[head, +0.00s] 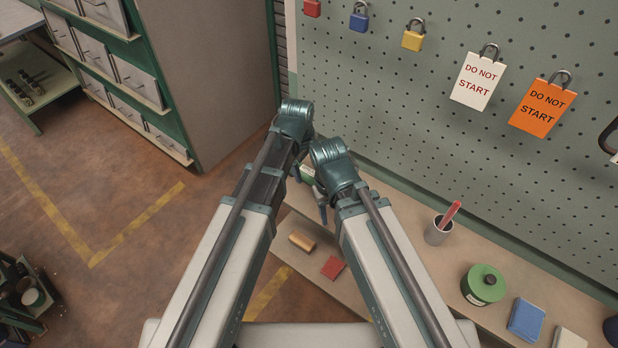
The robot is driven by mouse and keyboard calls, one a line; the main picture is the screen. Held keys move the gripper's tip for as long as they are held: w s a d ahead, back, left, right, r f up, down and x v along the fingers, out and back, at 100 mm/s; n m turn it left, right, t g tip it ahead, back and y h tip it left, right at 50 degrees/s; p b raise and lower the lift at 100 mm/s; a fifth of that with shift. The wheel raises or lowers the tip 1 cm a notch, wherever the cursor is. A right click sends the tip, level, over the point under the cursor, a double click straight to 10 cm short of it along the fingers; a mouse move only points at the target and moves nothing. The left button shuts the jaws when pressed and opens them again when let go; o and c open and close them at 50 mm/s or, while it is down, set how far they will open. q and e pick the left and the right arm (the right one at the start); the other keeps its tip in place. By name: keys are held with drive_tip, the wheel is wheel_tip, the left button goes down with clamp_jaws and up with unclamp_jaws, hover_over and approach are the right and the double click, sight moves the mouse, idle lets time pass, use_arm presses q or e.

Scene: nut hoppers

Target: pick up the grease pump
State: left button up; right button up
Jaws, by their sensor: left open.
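I cannot pick out a grease pump for certain. A small green and white item (308,174) shows between my two wrists, mostly hidden by them. My left gripper (321,207) is only partly visible in the gap between the arms, low over the shelf's left part. It is open, and I see nothing held in it. My right arm's wrist is bent down beside it, and its gripper is hidden behind the wrist and forearm. A round green tin (484,287) with a black knob stands on the shelf at the right, away from both grippers.
A pegboard (450,120) with padlocks and tags rises behind. A drawer cabinet (215,80) stands left.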

sight(309, 172)
use_arm(q)
drive_tip(key=f+b, duration=0.2)
drive_tip(key=f, duration=0.1)
drive_tip(key=w+f+b, duration=0.1)
drive_tip(key=b, duration=0.1)
drive_tip(key=shift+d+f, duration=0.4)
use_arm(e)
wheel_tip(309, 172, down, 5)
drive_tip(key=shift+r, duration=0.1)
use_arm(q)
drive_tip(key=shift+r, duration=0.1)
use_arm(e)
drive_tip(key=shift+r, duration=0.1)
use_arm(q)
clamp_jaws()
